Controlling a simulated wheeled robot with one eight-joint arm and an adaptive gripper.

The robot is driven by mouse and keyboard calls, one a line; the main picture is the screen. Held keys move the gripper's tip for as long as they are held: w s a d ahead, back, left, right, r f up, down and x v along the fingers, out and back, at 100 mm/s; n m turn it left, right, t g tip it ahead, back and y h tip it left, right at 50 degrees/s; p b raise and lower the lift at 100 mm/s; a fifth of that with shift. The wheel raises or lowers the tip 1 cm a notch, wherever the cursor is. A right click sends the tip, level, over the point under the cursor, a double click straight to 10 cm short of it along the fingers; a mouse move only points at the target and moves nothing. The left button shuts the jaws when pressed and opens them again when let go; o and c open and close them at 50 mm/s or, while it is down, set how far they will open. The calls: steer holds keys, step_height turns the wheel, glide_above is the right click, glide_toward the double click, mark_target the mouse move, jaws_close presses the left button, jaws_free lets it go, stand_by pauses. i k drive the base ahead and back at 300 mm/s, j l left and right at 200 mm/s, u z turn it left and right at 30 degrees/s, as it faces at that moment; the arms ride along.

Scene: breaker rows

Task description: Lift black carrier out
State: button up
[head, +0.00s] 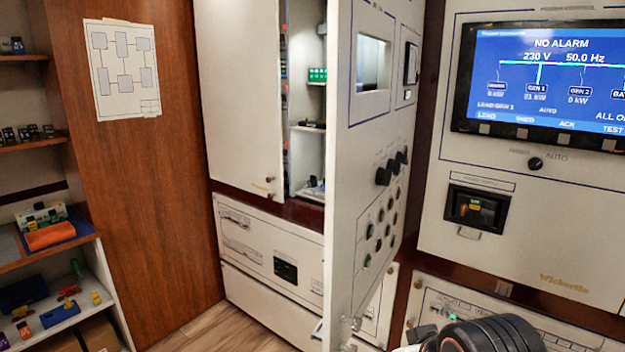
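I cannot single out the black carrier with certainty. An open cabinet (309,103) stands in the middle, and its opening is partly hidden by two pale doors. Inside it, a row of green blocks (317,75) sits on a shelf, with a small dark item (311,126) lower down. A black-framed recess (476,208) with a yellow-marked part is set in the right panel. A black ribbed part of my arm shows at the bottom right. My gripper's fingertips are not in view.
The near door (367,130) swings out towards me, with dark knobs on its face. The left door (236,90) covers part of the cabinet. Shelves at left hold tools and an orange item (50,235). A lit screen (545,78) is at right. Bare floor (225,325) shows below.

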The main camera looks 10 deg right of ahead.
mark_target(311, 182)
steer(key=i+j, duration=0.1)
steer(key=i+j+u, duration=0.1)
steer(key=u, duration=0.25)
steer(key=i+u, duration=0.2)
steer(key=u, duration=0.15)
steer(key=i+j+u, duration=0.1)
steer(key=u, duration=0.25)
steer(key=i, duration=2.25)
steer(key=i+z, duration=0.15)
steer(key=z, duration=0.3)
steer(key=i+z, duration=0.1)
steer(key=z, duration=0.35)
steer(key=i+j+z, duration=0.1)
steer(key=z, duration=0.4)
steer(key=i+j+z, duration=0.15)
steer(key=z, duration=0.3)
